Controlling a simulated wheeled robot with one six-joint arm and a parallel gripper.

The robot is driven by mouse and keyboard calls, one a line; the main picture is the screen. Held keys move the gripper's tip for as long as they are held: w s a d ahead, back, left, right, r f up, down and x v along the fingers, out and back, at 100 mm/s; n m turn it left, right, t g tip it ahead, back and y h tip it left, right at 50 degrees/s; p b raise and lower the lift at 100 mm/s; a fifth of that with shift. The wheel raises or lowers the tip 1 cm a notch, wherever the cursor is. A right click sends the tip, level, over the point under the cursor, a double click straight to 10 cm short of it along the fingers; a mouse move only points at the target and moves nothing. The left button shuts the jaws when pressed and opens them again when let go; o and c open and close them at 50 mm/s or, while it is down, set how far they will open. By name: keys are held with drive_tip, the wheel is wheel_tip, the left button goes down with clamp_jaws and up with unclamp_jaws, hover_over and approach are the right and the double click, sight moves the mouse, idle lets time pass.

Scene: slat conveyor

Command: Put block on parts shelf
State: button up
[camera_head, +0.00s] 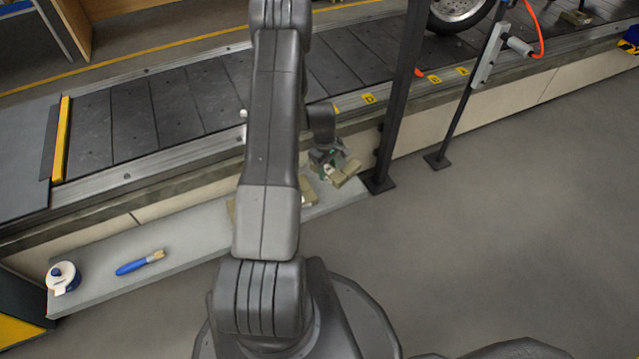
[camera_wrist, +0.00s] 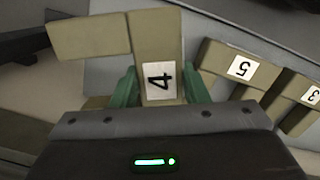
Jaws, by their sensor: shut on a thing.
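A tan block marked 4 (camera_wrist: 158,45) is between the green fingers of my gripper (camera_wrist: 160,88) in the wrist view. It has an angled shape, with an arm reaching left. In the head view my gripper (camera_head: 326,158) and the held block (camera_head: 344,174) show at the right end of the parts shelf (camera_head: 200,240), a long grey ledge below the conveyor. I cannot tell whether the block touches the shelf. Tan blocks marked 5 (camera_wrist: 236,68) and 3 (camera_wrist: 305,100) are to the right of the held block in the wrist view.
A tape roll (camera_head: 64,278) and a blue-handled brush (camera_head: 140,262) are on the shelf's left part. A dark post (camera_head: 398,110) stands close to the right of my gripper. The slat conveyor (camera_head: 130,115) runs behind. My arm hides part of the shelf.

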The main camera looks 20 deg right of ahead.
sight(328, 188)
wheel_tip(328, 188, down, 7)
drive_tip(key=shift+r+b, duration=0.15)
drive_tip(key=shift+b, duration=0.75)
drive_tip(key=shift+f, duration=0.2)
drive_tip(key=o, duration=1.3)
drive_tip(key=r+p, duration=0.1)
drive_tip(key=r, duration=0.3)
drive_tip(key=w+r+p, duration=0.1)
drive_tip(key=r, duration=0.3)
drive_tip(key=r+p, duration=0.2)
drive_tip(key=r, duration=0.2)
drive_tip(key=shift+w+a+r, duration=0.15)
drive_tip(key=shift+a, duration=0.2)
